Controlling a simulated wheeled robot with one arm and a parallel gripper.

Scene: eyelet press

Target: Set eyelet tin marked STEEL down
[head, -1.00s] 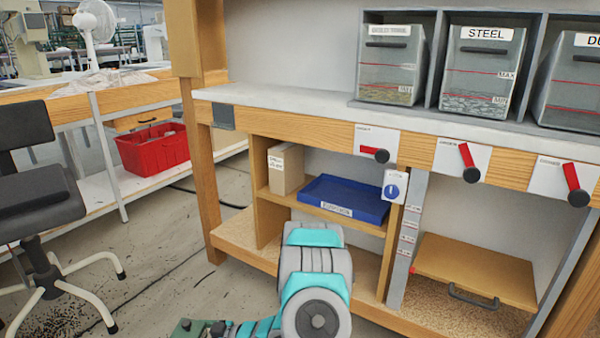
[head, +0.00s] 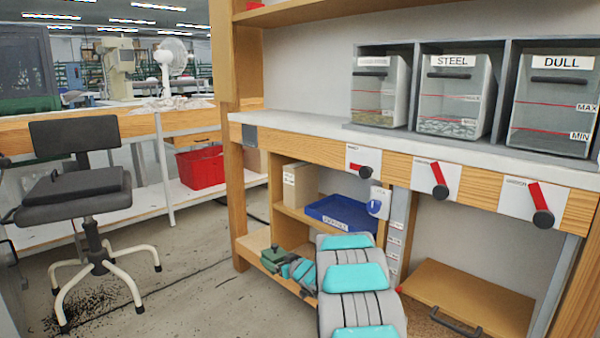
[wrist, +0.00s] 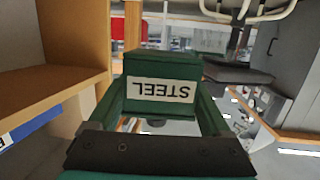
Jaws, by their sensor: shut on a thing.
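The eyelet tin marked STEEL (wrist: 160,89) is dark green with a white label. The label reads upside down in the wrist view. My gripper (wrist: 161,104) is shut on it, with one finger along each side. In the head view the small green tin (head: 271,258) is at the end of my arm, low in front of the bench's left lower compartment. My gripper (head: 290,268) is just right of it there, partly hidden by my arm. I cannot tell whether the tin touches anything beneath it.
A blue tray (head: 345,222) and an upright box (head: 300,186) are on the bench's shelf. Grey bins marked STEEL (head: 452,97) and DULL (head: 552,112) stand on the worktop above red-handled levers. A chair (head: 85,195) is at left.

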